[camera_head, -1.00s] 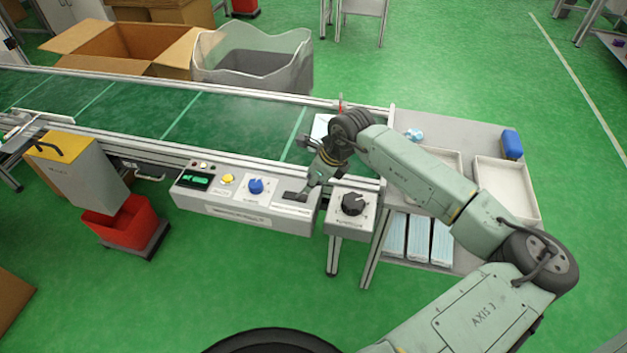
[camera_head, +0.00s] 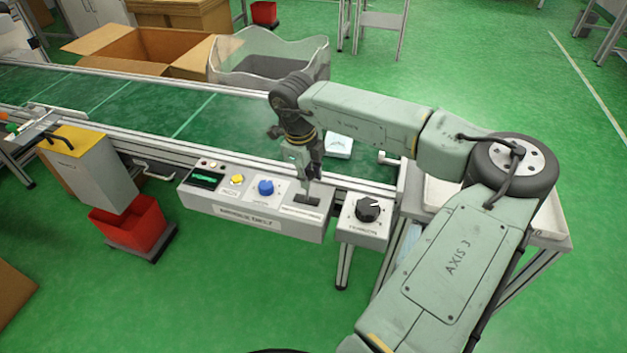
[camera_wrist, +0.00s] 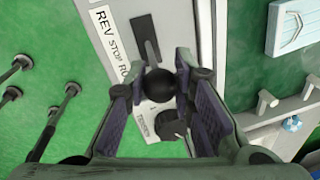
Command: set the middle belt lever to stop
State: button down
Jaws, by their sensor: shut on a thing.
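The belt lever has a black ball knob (camera_wrist: 161,84), seen in the wrist view between my two finger pads. My gripper (camera_wrist: 162,74) is shut on this knob. The lever's dark slot (camera_wrist: 147,35) runs along a label reading REV, STOP and a partly hidden RU. The knob appears beside the RU end of the label, but it stands above the panel and hides that slot end, so the exact setting is unclear. In the head view my gripper (camera_head: 312,182) points down at the lever slot (camera_head: 306,199) on the right part of the grey control panel (camera_head: 250,222).
A yellow button (camera_head: 237,180) and blue knob (camera_head: 266,187) sit left of the slot. A black dial (camera_head: 368,208) is on a separate box just right. A white pack (camera_head: 338,146) lies on the green belt (camera_head: 140,115) behind. Green floor is clear in front.

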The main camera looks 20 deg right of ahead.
jog(key=shift+w+a, duration=0.3)
jog(key=shift+a, duration=0.15)
jog(key=c, duration=1.3)
grip_release()
jog(key=shift+c, duration=0.2)
jog(key=shift+d, duration=0.1)
notch_tip(320, 180, up, 12)
jog(key=s+a, duration=0.1)
jog(key=shift+s+a, duration=0.2)
jog(key=shift+a, duration=0.1)
jog(key=shift+f, duration=0.1)
